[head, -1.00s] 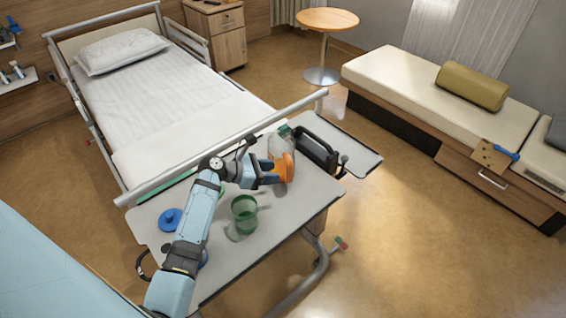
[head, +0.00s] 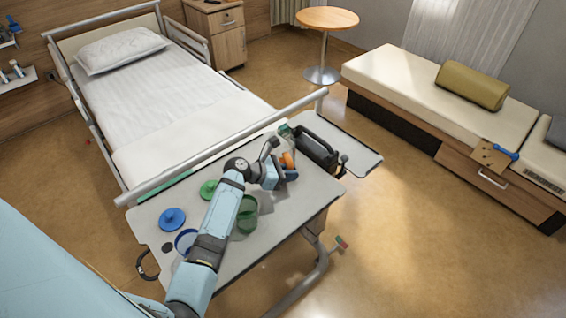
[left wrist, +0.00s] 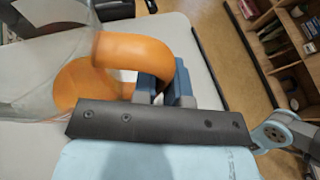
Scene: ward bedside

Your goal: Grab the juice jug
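The juice jug (head: 288,143) is clear and stands at the far right of the overbed table, mostly behind my left gripper in the head view. In the left wrist view its clear body (left wrist: 45,75) fills the left side, with a thick orange handle (left wrist: 130,50) curving to the right. My left gripper (head: 286,174) is at the handle. Its blue fingers (left wrist: 166,82) lie close together, with the end of the handle's curve between them; whether they press on it is unclear. My right gripper is not in view.
The overbed table (head: 275,215) also holds a green cup (head: 247,222), a green lid (head: 208,189), a blue lid (head: 172,219) and a blue-rimmed cup (head: 185,240). A black carrier (head: 318,150) stands close beside the jug. The bed rail (head: 225,150) runs along the back.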

